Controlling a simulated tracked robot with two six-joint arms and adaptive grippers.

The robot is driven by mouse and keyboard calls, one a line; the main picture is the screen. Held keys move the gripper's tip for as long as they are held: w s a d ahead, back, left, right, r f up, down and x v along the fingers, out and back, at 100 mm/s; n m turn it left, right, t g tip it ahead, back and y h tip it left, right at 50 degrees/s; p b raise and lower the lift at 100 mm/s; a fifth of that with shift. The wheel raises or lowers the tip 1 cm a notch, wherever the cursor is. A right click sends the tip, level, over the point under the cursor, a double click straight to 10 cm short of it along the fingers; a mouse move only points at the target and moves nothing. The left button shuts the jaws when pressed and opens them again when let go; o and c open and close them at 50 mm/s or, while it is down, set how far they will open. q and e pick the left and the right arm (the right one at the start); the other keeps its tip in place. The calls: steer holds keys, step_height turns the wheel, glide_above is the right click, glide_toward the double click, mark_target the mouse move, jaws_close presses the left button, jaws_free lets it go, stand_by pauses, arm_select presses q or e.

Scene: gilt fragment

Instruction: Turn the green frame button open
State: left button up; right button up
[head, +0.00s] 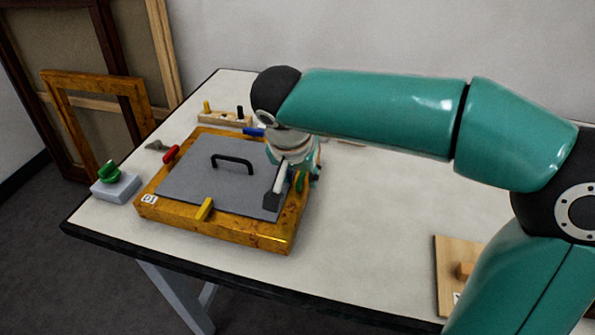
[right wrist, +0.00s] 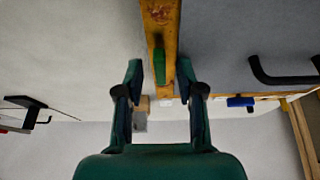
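The gilt frame (head: 270,236) lies on the table with a grey panel (head: 195,188) inside it. The green frame button (right wrist: 159,66) is on the frame's right rail; in the right wrist view its long side runs along the rail. It is partly hidden by my gripper in the head view (head: 299,181). My right gripper (head: 294,188) is over that rail, pointing down. In the right wrist view its fingers (right wrist: 159,80) are apart on either side of the button, with gaps and nothing held. My left gripper is in neither view.
A red button (head: 171,154), a yellow button (head: 204,209) and a blue button (head: 254,132) sit around the frame. A black handle (head: 232,160) stands on the panel. A grey block with a green knob (head: 110,172) is at left.

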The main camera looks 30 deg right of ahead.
steer(key=v, duration=1.1)
steer(key=shift+a+r, duration=0.15)
steer(key=shift+r, duration=0.2)
steer(key=shift+s, duration=0.1)
